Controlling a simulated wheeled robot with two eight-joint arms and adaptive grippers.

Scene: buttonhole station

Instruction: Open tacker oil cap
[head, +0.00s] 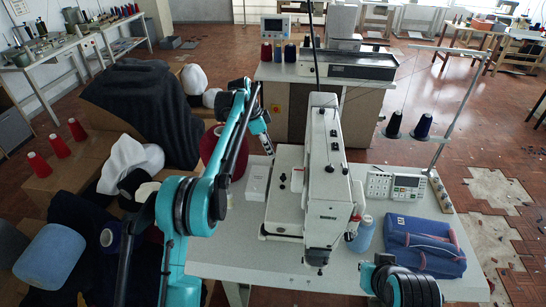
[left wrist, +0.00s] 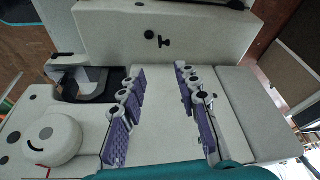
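The white tacker (head: 325,165) stands on the pale table, with small dark fittings on its body and bed. In the left wrist view its pale body (left wrist: 200,45) carries two small black fittings (left wrist: 157,40); I cannot tell which part is the oil cap. My left gripper (head: 268,151) is beside the tacker's left side, near its rear, pointing down. In the left wrist view the left gripper's purple-padded fingers (left wrist: 160,115) are wide apart with nothing between them. My right gripper is not in view.
A white box (head: 258,178) stands just left of the tacker. To its right are a blue thread cone (head: 361,234), a control panel (head: 396,186) and a blue bag (head: 424,246). A thread stand (head: 458,105) rises at the table's right edge. Another machine (head: 345,63) stands behind.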

